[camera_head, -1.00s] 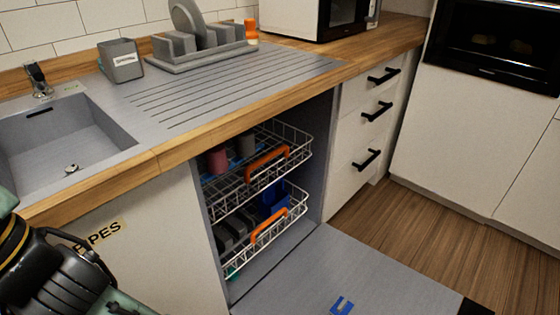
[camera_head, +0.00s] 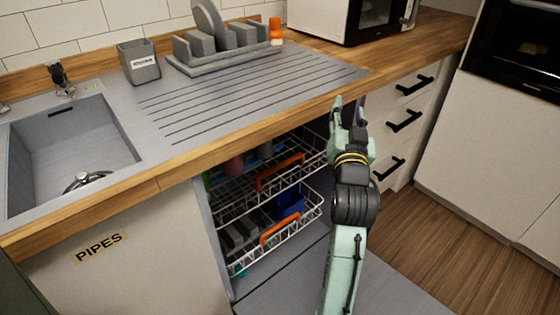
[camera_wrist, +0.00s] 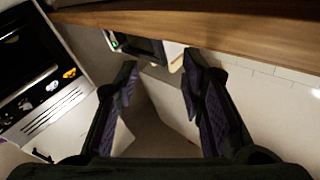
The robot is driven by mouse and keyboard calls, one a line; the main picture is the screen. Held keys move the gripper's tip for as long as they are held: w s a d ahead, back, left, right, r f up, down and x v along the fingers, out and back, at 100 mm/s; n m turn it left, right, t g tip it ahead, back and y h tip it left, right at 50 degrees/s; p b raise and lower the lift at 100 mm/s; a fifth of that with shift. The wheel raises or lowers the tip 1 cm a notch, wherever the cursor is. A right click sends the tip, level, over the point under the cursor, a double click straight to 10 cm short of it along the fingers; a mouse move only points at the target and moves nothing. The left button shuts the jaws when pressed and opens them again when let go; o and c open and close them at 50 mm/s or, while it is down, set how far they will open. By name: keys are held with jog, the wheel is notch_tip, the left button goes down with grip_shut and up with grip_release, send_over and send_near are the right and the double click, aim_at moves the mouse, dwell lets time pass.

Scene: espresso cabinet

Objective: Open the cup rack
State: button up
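The cup rack seems to be the upper wire basket (camera_head: 237,208) inside the open dishwasher under the counter. It has an orange handle (camera_head: 280,172) at its front and holds a pink cup (camera_head: 233,165) and a grey cup (camera_head: 264,150). The counter edge partly hides it. My gripper (camera_head: 349,102) is raised to the right of the rack, near the counter's front edge, and is apart from the handle. Its two fingers are spread with nothing between them, as the wrist view (camera_wrist: 160,70) also shows. The rack is not clearly seen in the wrist view.
A lower wire basket with an orange handle (camera_head: 280,230) holds a blue item (camera_head: 291,203) and grey pieces. The lowered dishwasher door (camera_head: 285,280) lies beneath my arm. The wooden counter edge (camera_head: 240,151) overhangs the racks. Drawers with black handles (camera_head: 404,122) stand at right.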

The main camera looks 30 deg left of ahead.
jog(key=a+f+m+g+y, duration=0.1)
jog(key=a+f+m+g, duration=0.3)
jog(key=f, duration=0.7)
jog(key=m+g+y+p, duration=0.1)
jog(key=m+g+y, duration=0.2)
jog(key=m, duration=0.2)
send_near(280, 164)
jog(key=x, duration=0.3)
jog(key=p+x, duration=0.1)
jog(key=x, duration=0.2)
jog(key=f+x, duration=0.1)
jog(key=x, duration=0.3)
jog(key=shift+a, duration=0.1)
jog(key=shift+c, duration=0.3)
grip_shut()
